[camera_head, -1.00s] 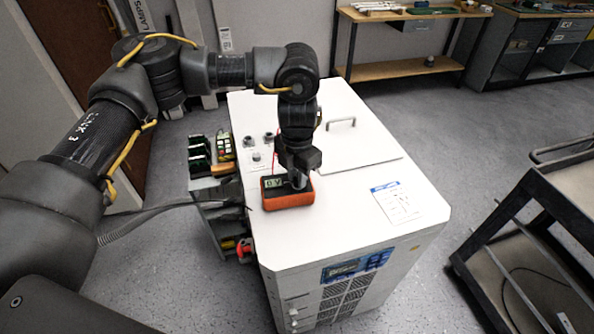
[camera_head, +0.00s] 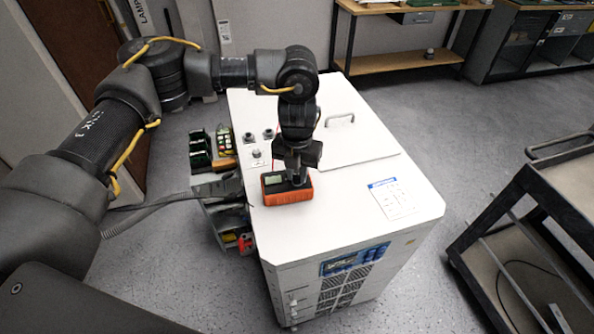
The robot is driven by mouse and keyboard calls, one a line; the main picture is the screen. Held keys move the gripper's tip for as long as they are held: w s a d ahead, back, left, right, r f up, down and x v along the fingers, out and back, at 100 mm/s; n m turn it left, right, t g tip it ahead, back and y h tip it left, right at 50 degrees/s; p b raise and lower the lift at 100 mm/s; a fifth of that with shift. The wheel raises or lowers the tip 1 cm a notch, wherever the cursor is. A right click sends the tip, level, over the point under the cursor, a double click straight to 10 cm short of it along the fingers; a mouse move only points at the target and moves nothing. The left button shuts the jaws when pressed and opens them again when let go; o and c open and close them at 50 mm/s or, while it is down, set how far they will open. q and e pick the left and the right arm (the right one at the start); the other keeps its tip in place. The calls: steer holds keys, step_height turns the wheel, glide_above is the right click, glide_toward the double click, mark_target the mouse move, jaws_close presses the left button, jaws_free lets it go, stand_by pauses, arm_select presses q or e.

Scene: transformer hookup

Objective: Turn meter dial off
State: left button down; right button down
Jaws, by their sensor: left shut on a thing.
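An orange and black meter (camera_head: 287,195) sits on the white top of the transformer cabinet (camera_head: 345,215), near its left edge. Its small screen (camera_head: 273,180) looks blank and pale green. My left gripper (camera_head: 297,178) points down onto the right part of the meter and is shut on its dial. The fingers and the arm above hide the dial, so I cannot see its setting. A thin red lead (camera_head: 272,158) runs behind the meter. My right gripper is not in view.
Knobs and terminals (camera_head: 257,153) stand on the cabinet top behind the meter. A paper sheet (camera_head: 394,198) lies at the right. A side rack (camera_head: 216,190) hangs at the left. A dark cart (camera_head: 540,215) stands to the right, with clear floor between.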

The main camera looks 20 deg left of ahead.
mark_target(297, 176)
arm_select(q)
steer(key=c, duration=1.2)
jaws_free()
steer(key=shift+c, duration=0.2)
step_height(297, 176, up, 11)
steer(key=b, duration=0.1)
steer(key=shift+f, duration=0.15)
